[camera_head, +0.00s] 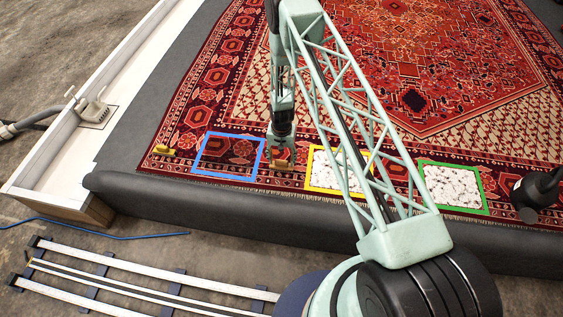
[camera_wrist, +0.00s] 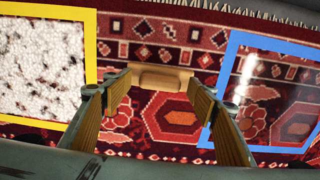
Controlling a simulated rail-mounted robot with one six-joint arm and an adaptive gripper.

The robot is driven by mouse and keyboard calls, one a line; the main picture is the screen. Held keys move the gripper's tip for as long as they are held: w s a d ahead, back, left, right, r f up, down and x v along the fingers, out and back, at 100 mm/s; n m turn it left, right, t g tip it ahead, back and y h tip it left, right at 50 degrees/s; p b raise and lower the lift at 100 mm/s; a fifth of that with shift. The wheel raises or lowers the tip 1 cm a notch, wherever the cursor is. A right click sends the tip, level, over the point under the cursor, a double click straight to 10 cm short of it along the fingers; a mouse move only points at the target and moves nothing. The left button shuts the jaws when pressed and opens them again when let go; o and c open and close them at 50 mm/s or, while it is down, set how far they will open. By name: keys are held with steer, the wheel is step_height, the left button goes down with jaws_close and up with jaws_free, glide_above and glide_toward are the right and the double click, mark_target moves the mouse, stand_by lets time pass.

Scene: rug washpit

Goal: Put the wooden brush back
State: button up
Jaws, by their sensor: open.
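A tan wooden block that looks like the brush (camera_head: 282,165) lies on the red rug (camera_head: 400,60) near its front edge, between the blue frame (camera_head: 228,175) and the yellow frame (camera_head: 340,188). In the wrist view the block (camera_wrist: 160,77) shows beyond and between the fingertips. Its bristles cannot be made out. My gripper (camera_head: 280,150) hangs over the rug just behind the block. In the wrist view my gripper (camera_wrist: 156,88) is open, with a finger towards each side of the block and nothing visibly held.
A dark padded edge (camera_head: 225,198) runs along the front. A white trough wall (camera_head: 75,110) stands at left.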

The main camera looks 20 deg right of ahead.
mark_target(281, 161)
step_height(281, 161, up, 10)
steer(key=p, duration=0.1)
steer(key=shift+f, duration=0.15)
stand_by(0.4)
stand_by(0.7)
